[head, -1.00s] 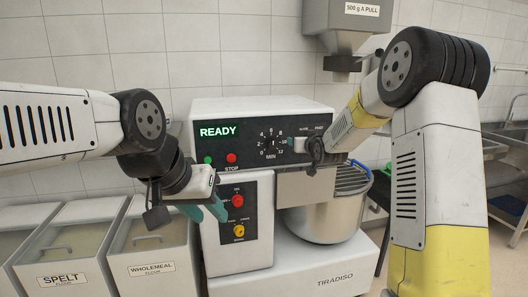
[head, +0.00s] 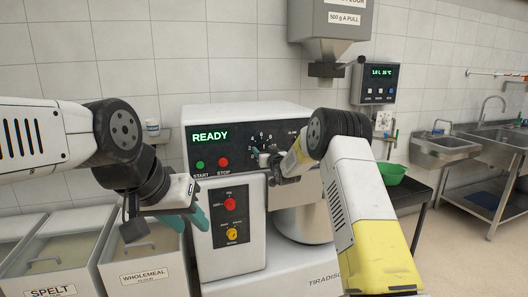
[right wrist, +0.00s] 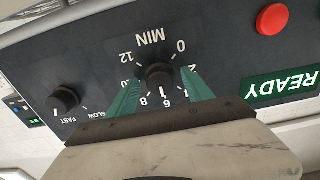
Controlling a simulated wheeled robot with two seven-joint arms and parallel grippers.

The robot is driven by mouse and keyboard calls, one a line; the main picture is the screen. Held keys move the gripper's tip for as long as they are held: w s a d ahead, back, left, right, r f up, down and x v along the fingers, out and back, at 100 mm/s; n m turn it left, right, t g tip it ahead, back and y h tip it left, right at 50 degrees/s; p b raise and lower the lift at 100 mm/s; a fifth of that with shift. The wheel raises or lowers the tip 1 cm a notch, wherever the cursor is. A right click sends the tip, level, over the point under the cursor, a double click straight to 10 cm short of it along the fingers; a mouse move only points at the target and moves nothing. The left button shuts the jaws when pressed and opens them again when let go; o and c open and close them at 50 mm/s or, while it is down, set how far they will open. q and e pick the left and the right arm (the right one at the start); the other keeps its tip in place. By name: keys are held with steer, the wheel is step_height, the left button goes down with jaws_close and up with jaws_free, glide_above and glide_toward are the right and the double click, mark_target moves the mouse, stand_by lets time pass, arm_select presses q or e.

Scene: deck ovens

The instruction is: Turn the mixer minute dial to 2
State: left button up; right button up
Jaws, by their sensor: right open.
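The mixer (head: 235,118) is white with a black panel and a green READY display (head: 210,137). Its minute dial (right wrist: 160,77) is a black knob with a white mark, seen upside down in the right wrist view. The mark points at about 6. My right gripper (right wrist: 162,75) is open, with one teal finger on each side of the dial; I cannot tell whether they touch it. In the head view my right gripper (head: 262,156) covers much of the dial. My left gripper (head: 196,217) is open and empty, left of the mixer's lower panel.
A red stop button (right wrist: 272,18) and a slow/fast knob (right wrist: 63,100) flank the dial. Red and yellow switches (head: 230,203) sit on the lower panel. Flour bins (head: 150,268) stand at left; a hopper (head: 330,30) hangs above. A table with a green bowl (head: 391,173) stands at right.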

steer(key=shift+w, duration=0.2)
steer(key=shift+c, duration=0.3)
jaws_close()
